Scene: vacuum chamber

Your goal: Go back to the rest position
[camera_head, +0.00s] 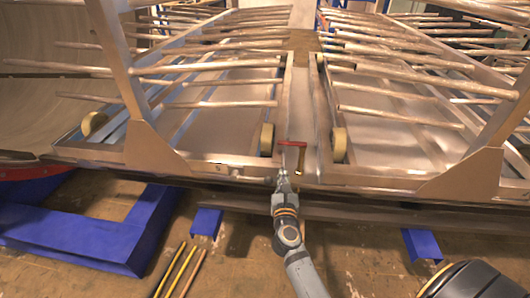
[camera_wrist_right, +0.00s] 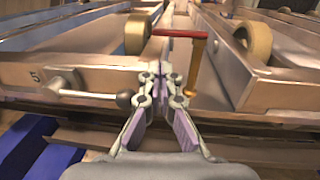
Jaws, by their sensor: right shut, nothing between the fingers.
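My right gripper (camera_head: 283,178) is at the front edge of the metal racks, at the end of my arm coming up from the bottom of the head view. In the wrist view the gripper (camera_wrist_right: 163,85) is shut and empty, pointing at the gap between the two racks. A red bar (camera_head: 293,143) with a brass-coloured rod (camera_head: 300,160) stands just beyond the gripper. In the wrist view the red bar (camera_wrist_right: 180,33) is above and past the fingertips, and the rod is just right of them. My left gripper is not in view.
A left rack (camera_head: 215,160) and a right rack (camera_head: 370,180) carry rows of rods. Wheels (camera_head: 267,139) sit at their inner sides. A knobbed lever (camera_wrist_right: 90,95) is left of the fingers. Blue supports (camera_head: 85,238) and yellow rods (camera_head: 176,270) lie below on the floor.

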